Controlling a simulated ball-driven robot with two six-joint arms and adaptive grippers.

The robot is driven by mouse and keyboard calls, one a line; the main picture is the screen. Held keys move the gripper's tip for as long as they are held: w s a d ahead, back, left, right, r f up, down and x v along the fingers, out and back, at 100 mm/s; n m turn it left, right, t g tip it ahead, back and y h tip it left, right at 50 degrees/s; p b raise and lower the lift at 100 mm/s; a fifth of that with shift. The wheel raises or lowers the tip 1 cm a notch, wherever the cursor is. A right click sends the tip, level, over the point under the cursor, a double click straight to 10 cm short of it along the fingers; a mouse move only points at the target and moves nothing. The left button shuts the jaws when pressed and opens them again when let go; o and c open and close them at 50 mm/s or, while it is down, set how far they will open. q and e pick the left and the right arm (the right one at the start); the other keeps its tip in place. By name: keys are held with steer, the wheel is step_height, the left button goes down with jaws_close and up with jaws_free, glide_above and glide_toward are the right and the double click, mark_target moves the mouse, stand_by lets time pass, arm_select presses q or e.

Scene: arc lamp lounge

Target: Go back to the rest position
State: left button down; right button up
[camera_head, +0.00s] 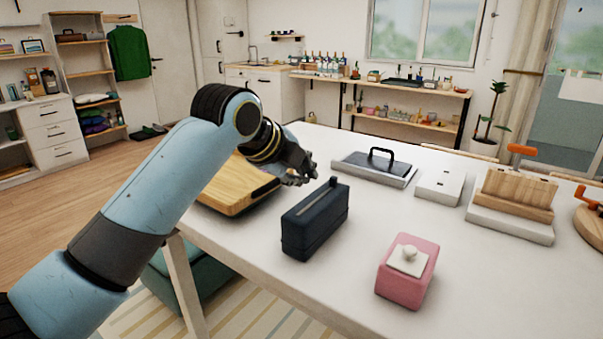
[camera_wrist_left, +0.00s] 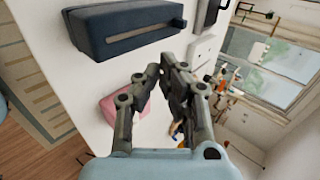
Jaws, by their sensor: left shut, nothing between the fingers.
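My left arm comes in from the left in the head view. Its gripper (camera_head: 303,173) is above the white table (camera_head: 350,290), between the wooden board and the dark blue zipped case. In the left wrist view the gripper (camera_wrist_left: 160,72) has its fingers together with nothing between them. The dark blue case (camera_head: 315,222) stands just in front of it and also shows in the left wrist view (camera_wrist_left: 122,25). The wooden board (camera_head: 238,186) lies partly behind my arm. My right gripper is in neither view.
A pink box with a white knobbed top (camera_head: 404,272) stands near the table's front. Farther back are a dark press with a handle (camera_head: 374,167), a white block (camera_head: 440,188) and a wooden stand (camera_head: 515,195). The table's front middle is clear around the pink box.

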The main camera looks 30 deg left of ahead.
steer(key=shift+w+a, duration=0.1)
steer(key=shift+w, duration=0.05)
arm_select(q)
steer(key=shift+f, duration=0.15)
steer(key=s+d+f+n+g, duration=0.15)
steer(key=s+f+n, duration=0.35)
steer(key=s, duration=0.5)
steer(key=s+f+n+g+y, duration=0.1)
steer(key=s+f+n+g, duration=0.2)
steer(key=s+n, duration=0.6)
steer(key=s+f+n+g, duration=0.2)
steer(key=s+f+n, duration=0.2)
steer(key=s, duration=0.8)
step_height(320, 180, down, 33)
steer(key=s+a+b, duration=0.2)
steer(key=s+b, duration=0.1)
steer(key=b, duration=0.4)
steer(key=s+a+f+g+b, duration=0.1)
steer(key=s+f+b, duration=0.4)
steer(key=s+f, duration=1.2)
step_height(320, 180, down, 3)
steer(key=shift+s+a+r+g, duration=0.1)
steer(key=shift+s+a+g, duration=0.05)
steer(key=shift+s+g, duration=0.3)
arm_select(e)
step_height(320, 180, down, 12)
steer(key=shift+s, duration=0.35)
